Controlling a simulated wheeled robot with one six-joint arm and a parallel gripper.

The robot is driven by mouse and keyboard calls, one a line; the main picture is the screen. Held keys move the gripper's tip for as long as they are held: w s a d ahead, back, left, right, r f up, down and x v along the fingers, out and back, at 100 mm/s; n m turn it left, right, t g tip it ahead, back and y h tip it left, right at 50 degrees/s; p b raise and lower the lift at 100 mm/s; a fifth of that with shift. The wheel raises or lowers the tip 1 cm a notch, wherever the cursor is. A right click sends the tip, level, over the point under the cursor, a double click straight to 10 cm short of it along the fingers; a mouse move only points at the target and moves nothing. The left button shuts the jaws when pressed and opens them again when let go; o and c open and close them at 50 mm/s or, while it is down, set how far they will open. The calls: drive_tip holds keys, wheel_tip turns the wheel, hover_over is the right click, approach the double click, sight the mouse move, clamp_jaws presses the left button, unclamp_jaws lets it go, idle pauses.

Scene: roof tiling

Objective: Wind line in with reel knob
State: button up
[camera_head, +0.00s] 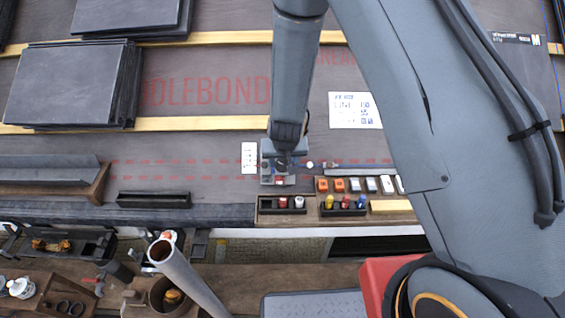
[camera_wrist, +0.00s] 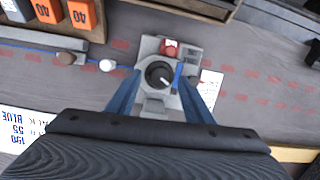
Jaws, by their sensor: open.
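The reel is a small grey unit (camera_wrist: 149,48) on the dark roof felt, with a round black knob (camera_wrist: 160,74) on top and a red part (camera_wrist: 170,47) at its far end in the wrist view. My gripper (camera_wrist: 159,80) is open, its two blue-grey fingers on either side of the knob. Whether they touch it or how high they are, I cannot tell. In the head view my gripper (camera_head: 284,155) is over the reel (camera_head: 267,178) and hides most of it. A white ball-like piece (camera_wrist: 107,65) lies beside the reel.
Slate stacks (camera_head: 70,85) lie on wooden battens at upper left. A white label card (camera_head: 355,110) is on the felt. Orange and white blocks (camera_head: 338,184) and trays of coloured pieces (camera_head: 345,203) stand right of the reel. A black tray (camera_head: 153,199) is left.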

drive_tip(key=shift+w+f, duration=0.25)
drive_tip(key=shift+f, duration=0.3)
drive_tip(key=c, duration=1)
drive_tip(key=shift+f+b, duration=0.1)
drive_tip(key=shift+b, duration=0.35)
